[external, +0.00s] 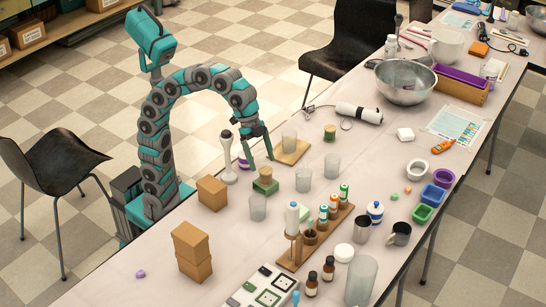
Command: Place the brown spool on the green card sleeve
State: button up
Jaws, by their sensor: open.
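The brown spool (265,173) is a small round piece standing upright on top of the green card sleeve (265,187), near the middle of the table. The green sleeve shows as a low block beneath it. My gripper (258,161) points down just above and behind the spool. Its two fingers are apart, with nothing seen between them. The fingers appear clear of the spool, but the exact gap is hard to tell from this view.
A white pestle-like stand (228,160) is close at the left of my gripper. A wooden board (290,153) with a frosted cup (289,140) lies behind.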

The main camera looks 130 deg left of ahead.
jog(key=v, duration=0.6)
jog(key=shift+r, duration=0.25)
